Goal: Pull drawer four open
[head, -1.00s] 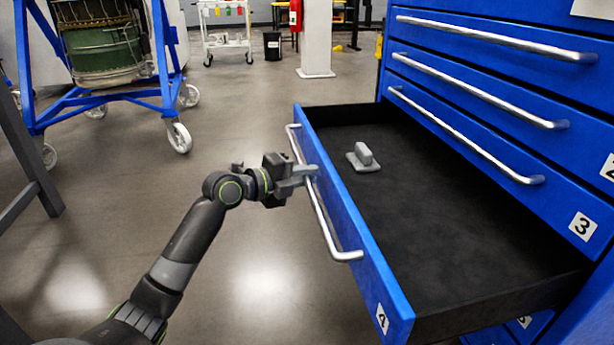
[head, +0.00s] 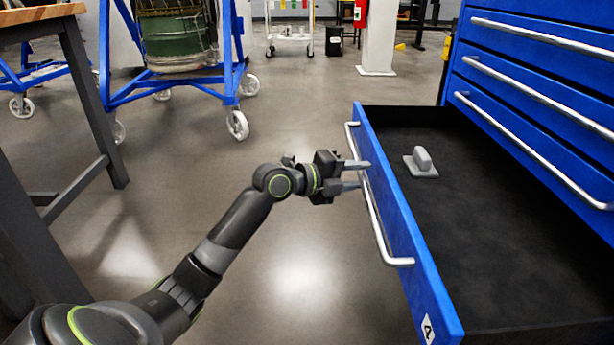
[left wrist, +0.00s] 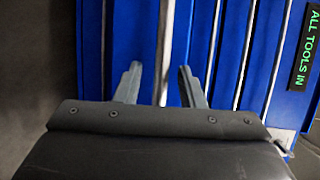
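Drawer four (head: 405,240), with a blue front and a label "4" (head: 427,329), stands far out from the cabinet in the head view. Its black inside shows. Its silver bar handle (head: 376,222) runs along the front and also shows in the left wrist view (left wrist: 166,40). My left gripper (head: 364,174) is at the far half of this handle. Its two fingers are spread, one on each side of the bar, as the left wrist view (left wrist: 160,68) also shows, with gaps between fingers and bar. My right gripper is not in view.
A grey block-like thing (head: 421,164) lies inside the drawer. The drawers above (head: 530,110) look shut. A blue wheeled stand (head: 236,60) is at the back left, and a table with dark legs (head: 85,110) is at the left. The floor between is clear.

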